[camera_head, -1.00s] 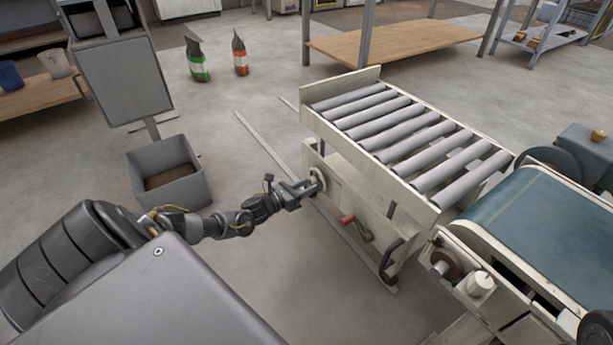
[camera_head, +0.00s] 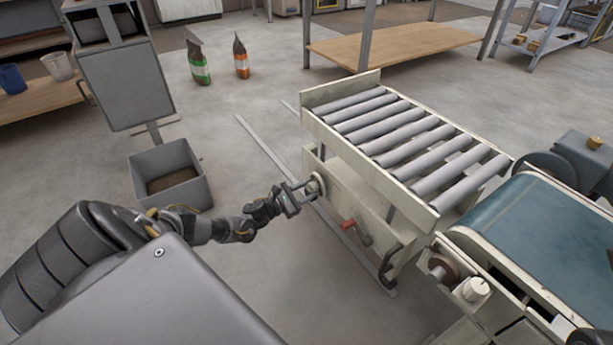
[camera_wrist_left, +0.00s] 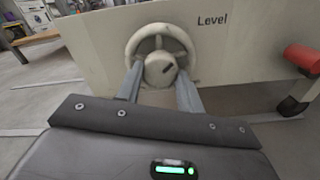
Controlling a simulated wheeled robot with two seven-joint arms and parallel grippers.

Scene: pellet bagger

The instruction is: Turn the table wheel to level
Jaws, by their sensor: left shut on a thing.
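The table wheel (camera_wrist_left: 183,38) is a small cream handwheel on the side panel of the roller table, with the word "Level" printed to its right in the left wrist view. It also shows in the head view (camera_head: 317,184). My left gripper (camera_wrist_left: 160,80) has its two fingers shut on the wheel's hub, one on each side. In the head view my left gripper (camera_head: 300,192) reaches the panel from the left. The roller table (camera_head: 341,166) has grey rollers across its top, and its roller bed looks slightly tilted. My right gripper is not in view.
A green belt conveyor (camera_head: 540,225) adjoins the table at right. A grey bin (camera_head: 185,157) stands on the floor at left.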

